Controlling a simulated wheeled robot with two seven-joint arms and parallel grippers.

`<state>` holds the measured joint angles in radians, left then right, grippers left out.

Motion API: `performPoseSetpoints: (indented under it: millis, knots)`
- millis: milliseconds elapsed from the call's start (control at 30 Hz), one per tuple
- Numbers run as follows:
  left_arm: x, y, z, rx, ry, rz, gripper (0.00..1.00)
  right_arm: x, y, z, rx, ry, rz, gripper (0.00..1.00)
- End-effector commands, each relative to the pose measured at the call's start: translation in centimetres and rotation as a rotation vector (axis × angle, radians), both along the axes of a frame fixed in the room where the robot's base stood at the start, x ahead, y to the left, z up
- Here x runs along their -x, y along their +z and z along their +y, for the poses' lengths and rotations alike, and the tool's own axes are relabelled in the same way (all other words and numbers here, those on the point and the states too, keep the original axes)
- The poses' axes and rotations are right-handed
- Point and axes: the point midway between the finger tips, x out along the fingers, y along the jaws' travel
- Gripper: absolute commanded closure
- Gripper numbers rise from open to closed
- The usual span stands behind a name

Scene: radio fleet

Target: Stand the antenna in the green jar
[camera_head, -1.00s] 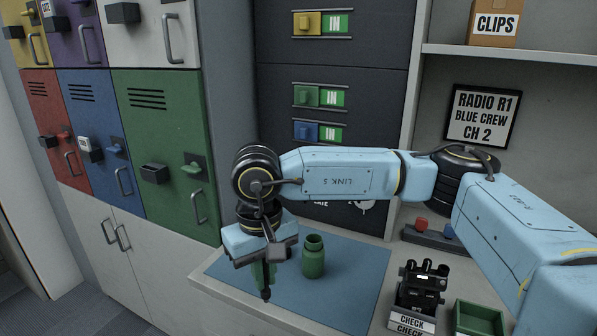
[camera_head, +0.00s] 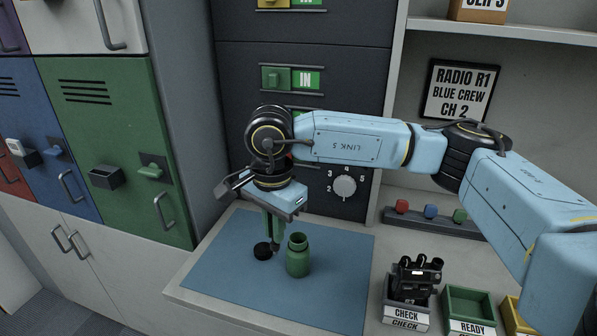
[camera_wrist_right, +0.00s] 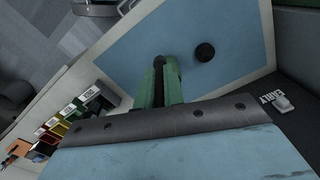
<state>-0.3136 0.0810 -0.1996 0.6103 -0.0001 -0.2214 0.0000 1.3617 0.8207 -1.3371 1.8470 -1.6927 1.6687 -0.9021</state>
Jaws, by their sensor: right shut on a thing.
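The green jar (camera_head: 298,261) stands upright and open-topped on a blue mat (camera_head: 215,277). My right gripper (camera_head: 275,240) points down just left of the jar, apart from its mouth as far as I can tell. Its green fingers are shut on a thin dark piece, which I take for the antenna (camera_head: 276,249); its dark end shows low between the fingers. In the right wrist view the dark end (camera_wrist_right: 158,62) shows between the fingers (camera_wrist_right: 161,88); the jar cannot be made out there. My left gripper is not in view.
A black round cap (camera_head: 263,251) lies on the mat left of the jar; it also shows in the right wrist view (camera_wrist_right: 204,52). A CHECK bin (camera_head: 407,311) holding a black device and a green READY bin (camera_head: 469,302) stand at right.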

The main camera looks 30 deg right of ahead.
Motion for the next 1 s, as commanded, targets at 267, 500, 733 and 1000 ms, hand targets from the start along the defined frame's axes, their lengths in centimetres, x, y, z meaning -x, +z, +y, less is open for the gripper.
performPoseSetpoints:
  millis: [267,500,733,1000]
  knots:
    - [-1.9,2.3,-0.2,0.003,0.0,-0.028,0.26,-0.9,1.5,-1.1,-0.013,-0.68,0.006,1.0]
    - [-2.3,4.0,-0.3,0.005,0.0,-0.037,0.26,-1.6,2.6,-2.2,-0.024,-1.274,0.012,1.0]
    - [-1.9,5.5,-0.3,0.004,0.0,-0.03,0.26,-2.2,3.5,-3.4,-0.029,-1.845,0.019,1.0]
    - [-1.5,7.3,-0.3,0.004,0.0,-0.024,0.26,-2.7,4.5,-4.8,-0.033,-2.516,0.025,1.0]
